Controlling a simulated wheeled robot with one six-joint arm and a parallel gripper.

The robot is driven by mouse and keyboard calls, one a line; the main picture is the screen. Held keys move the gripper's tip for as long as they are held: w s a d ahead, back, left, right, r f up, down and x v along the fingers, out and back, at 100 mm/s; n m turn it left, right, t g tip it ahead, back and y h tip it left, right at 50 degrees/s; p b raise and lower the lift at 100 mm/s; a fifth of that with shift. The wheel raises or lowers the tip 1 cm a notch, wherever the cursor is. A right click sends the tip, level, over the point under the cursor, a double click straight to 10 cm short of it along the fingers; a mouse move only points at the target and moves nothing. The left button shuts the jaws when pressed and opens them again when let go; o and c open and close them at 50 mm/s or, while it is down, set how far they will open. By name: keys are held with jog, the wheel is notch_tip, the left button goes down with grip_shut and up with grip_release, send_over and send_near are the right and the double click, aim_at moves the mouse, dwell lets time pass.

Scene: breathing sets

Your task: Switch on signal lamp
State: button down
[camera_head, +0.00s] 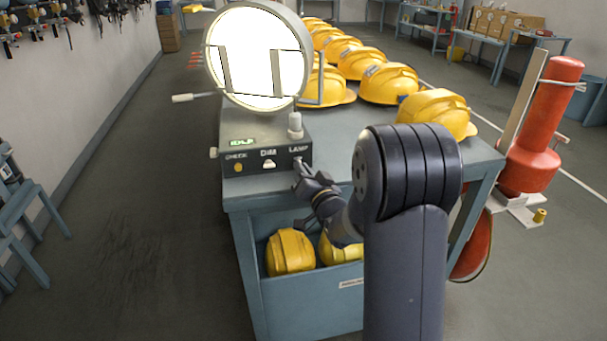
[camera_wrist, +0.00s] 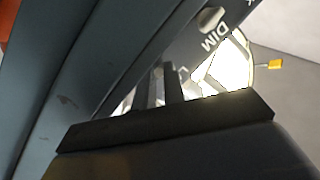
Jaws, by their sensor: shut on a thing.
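The signal lamp (camera_head: 258,75) is a large round unit with a bright white face, standing on a dark control box (camera_head: 262,145). The box front carries CHECK, DIM and LAMP labels. Under CHECK is a yellow button (camera_head: 238,167), and under DIM a pale switch (camera_head: 269,164). My gripper (camera_head: 301,170) is at the box front just under the LAMP label, shut on the lamp switch, which its fingers hide. In the wrist view the fingers (camera_wrist: 160,88) point at the box, with the DIM switch (camera_wrist: 210,18) beside them. Part of the white lamp face (camera_wrist: 232,68) shows behind.
The box stands on a blue-grey bench (camera_head: 350,125) with several yellow helmets (camera_head: 390,83) to the right. More helmets (camera_head: 290,251) sit in the bin below. A red cylinder (camera_head: 546,110) stands right of the bench. The floor to the left is open. A small green display (camera_head: 242,142) glows on the box.

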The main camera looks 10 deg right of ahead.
jog(key=c, duration=1.5)
grip_release()
jog(key=shift+r+p, duration=0.2)
jog(key=shift+p, duration=0.45)
jog(key=shift+r+p, duration=0.15)
jog(key=shift+p, duration=0.35)
jog(key=shift+r+g+p, duration=0.15)
jog(key=shift+g+p, duration=0.25)
jog(key=shift+p, duration=0.65)
jog(key=shift+p, duration=0.5)
